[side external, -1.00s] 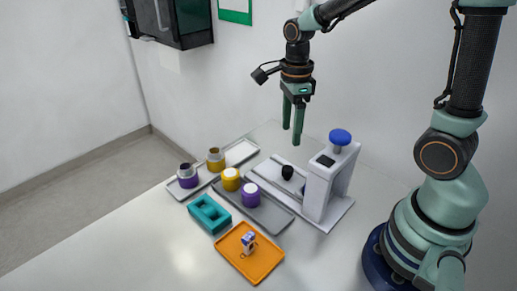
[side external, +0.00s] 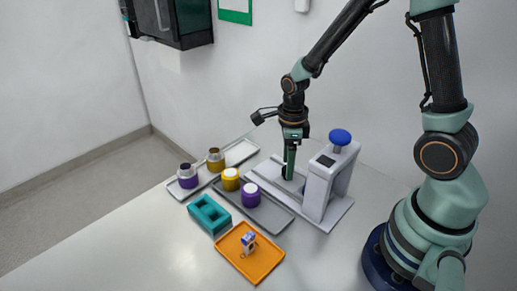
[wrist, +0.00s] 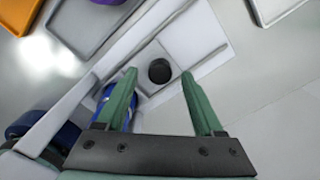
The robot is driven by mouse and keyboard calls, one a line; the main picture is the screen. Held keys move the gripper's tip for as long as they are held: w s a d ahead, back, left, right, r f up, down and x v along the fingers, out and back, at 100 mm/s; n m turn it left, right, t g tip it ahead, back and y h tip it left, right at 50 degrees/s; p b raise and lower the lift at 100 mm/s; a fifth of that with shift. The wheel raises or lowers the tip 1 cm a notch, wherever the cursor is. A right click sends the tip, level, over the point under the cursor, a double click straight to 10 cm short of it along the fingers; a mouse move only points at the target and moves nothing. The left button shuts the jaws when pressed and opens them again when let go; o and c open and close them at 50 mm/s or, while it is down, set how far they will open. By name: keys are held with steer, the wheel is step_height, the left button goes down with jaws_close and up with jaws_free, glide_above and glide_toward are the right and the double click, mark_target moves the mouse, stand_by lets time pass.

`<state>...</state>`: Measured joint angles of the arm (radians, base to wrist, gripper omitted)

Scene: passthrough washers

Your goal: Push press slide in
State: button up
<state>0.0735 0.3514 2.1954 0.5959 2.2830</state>
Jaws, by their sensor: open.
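The press (side external: 325,180) is a pale grey stand with a blue round knob (side external: 340,137) on top. Its white slide (wrist: 188,38) extends out of the press and carries a round black knob (wrist: 159,71). My gripper (side external: 288,174) points down over the slide, left of the press body. In the wrist view its green fingers (wrist: 159,76) are spread apart, with the black knob in the gap between their tips. They hold nothing. In the side view the fingers mostly hide the black knob. I cannot tell whether the fingertips touch the slide.
A grey tray (side external: 270,215) holds yellow (side external: 231,180) and purple (side external: 250,195) white-topped pots. A teal block (side external: 209,215) and orange tray (side external: 262,268) lie in front. The table's near left is clear.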

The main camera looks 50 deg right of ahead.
steer(key=shift+f, duration=0.75)
jaws_close()
stand_by(1.0)
